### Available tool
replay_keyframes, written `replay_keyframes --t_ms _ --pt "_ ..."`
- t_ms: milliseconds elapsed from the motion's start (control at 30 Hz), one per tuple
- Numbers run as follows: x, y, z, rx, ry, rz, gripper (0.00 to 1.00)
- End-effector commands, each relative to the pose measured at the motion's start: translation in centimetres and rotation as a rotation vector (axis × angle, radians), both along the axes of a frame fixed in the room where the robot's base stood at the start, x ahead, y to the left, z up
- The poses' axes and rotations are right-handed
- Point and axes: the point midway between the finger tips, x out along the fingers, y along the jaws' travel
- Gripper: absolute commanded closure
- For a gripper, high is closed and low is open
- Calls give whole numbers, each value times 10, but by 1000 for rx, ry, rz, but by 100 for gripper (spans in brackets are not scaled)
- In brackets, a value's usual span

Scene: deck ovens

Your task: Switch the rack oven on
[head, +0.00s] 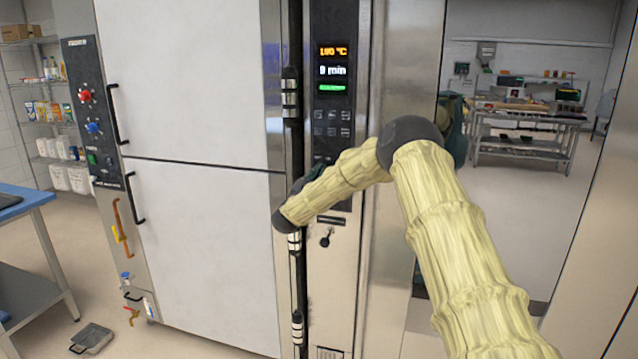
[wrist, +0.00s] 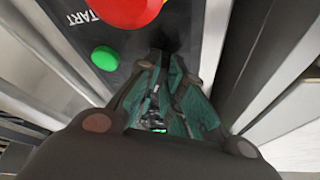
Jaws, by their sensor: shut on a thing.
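The rack oven's control panel (head: 332,100) is a dark upright strip with a lit display (head: 333,70) reading about 190 °C and 0 min. My gripper (wrist: 172,95) is at the lower part of this panel, mostly hidden behind my arm in the head view. In the wrist view its teal-lined fingers are nearly together against the dark panel surface, shut on a small part that they cover. A large red button (wrist: 128,8) and a round green button (wrist: 104,58), near a label START, sit just beyond the fingertips and are not touched.
White doors (head: 205,220) with dark handles stand left of the panel. A second panel with red and blue knobs (head: 93,126) is further left. A small keyed fitting (head: 326,238) is below my gripper. A blue-topped table (head: 22,200) is at the left edge. Open floor shows at the right.

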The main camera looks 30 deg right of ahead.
Motion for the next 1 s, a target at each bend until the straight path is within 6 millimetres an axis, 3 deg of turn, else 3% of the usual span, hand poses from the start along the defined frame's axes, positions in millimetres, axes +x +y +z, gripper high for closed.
replay_keyframes --t_ms 767,800,900,1000 --pt "1 -2 8 57 -80 -3 100" --pt "1 -2 8 57 -80 -3 85" --pt "1 -3 8 57 -80 -3 69" --pt "0 -3 7 56 -79 -4 69"
